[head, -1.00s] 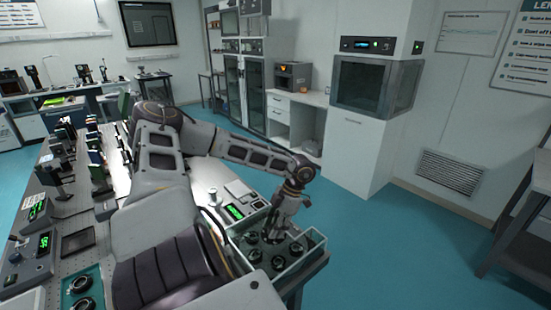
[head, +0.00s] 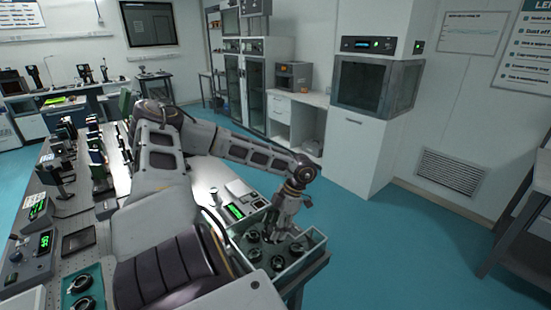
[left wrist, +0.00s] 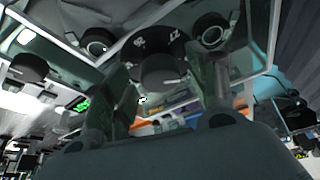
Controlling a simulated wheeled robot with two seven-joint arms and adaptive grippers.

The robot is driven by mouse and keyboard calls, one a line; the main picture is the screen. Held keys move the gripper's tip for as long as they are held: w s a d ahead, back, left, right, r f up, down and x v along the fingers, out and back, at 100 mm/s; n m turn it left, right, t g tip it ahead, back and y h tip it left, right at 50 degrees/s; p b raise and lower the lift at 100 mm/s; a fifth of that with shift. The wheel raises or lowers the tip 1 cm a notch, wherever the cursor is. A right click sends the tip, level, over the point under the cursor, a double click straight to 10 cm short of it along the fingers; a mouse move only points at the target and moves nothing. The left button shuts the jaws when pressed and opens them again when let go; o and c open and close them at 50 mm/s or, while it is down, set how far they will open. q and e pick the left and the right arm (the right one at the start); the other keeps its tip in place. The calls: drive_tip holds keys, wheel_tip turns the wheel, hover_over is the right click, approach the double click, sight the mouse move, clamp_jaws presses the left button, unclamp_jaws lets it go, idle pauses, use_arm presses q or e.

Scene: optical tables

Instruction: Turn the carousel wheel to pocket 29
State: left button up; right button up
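The carousel wheel (left wrist: 156,42) is a dark disc in the left wrist view, with white numbers near its rim. One number looks like an upside-down 27; the one beside it is too blurred to read surely. A dark round knob (left wrist: 162,72) stands up from the wheel. My left gripper (left wrist: 172,98) points at the knob, one finger on each side, with gaps that look open; contact cannot be told. In the head view my left gripper (head: 276,232) reaches down into a clear-walled box, hiding part of it. My right gripper is not in view.
The box (head: 318,241) holds several dark round parts close around the gripper and has raised walls. A small device with a green display (head: 236,210) stands beside it. Optical benches with instruments fill the left. The blue floor (head: 400,255) to the right is free.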

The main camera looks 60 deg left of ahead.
use_arm(q)
drive_tip(key=v, duration=1.2)
idle(0.5)
drive_tip(key=shift+d, duration=0.1)
idle(0.4)
